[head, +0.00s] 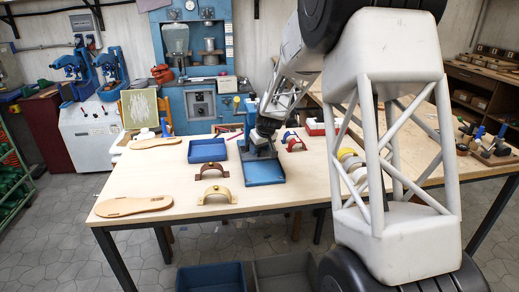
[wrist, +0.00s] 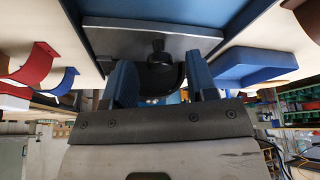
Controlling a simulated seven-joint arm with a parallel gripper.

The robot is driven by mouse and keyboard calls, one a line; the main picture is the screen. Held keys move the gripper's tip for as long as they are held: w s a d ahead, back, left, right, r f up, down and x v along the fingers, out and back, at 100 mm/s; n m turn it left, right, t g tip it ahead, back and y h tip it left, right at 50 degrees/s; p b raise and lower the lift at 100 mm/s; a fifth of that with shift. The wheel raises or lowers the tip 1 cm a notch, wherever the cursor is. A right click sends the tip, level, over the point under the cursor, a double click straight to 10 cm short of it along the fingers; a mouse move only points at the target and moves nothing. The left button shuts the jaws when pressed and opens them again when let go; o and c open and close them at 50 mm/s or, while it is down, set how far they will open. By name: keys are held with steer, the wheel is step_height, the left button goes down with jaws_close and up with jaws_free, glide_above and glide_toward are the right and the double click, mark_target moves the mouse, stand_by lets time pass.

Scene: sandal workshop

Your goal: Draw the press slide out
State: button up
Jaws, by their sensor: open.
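The small blue press (head: 264,172) stands on the wooden table, its upper part partly hidden by my gripper (head: 264,143). In the wrist view, a grey metal plate (wrist: 105,38), seemingly the press slide, has a black knob (wrist: 158,55) at its near edge. My gripper (wrist: 160,88) is open, with one blue finger on each side of the knob. I cannot tell whether either finger touches it. The blue press body (wrist: 170,8) shows above the plate in that view.
A blue tray (head: 207,150) is left of the press.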

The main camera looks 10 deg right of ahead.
steer(key=shift+f, duration=0.25)
jaws_close()
stand_by(0.3)
steer(key=shift+s, duration=6.4)
jaws_free()
steer(key=shift+r, duration=0.15)
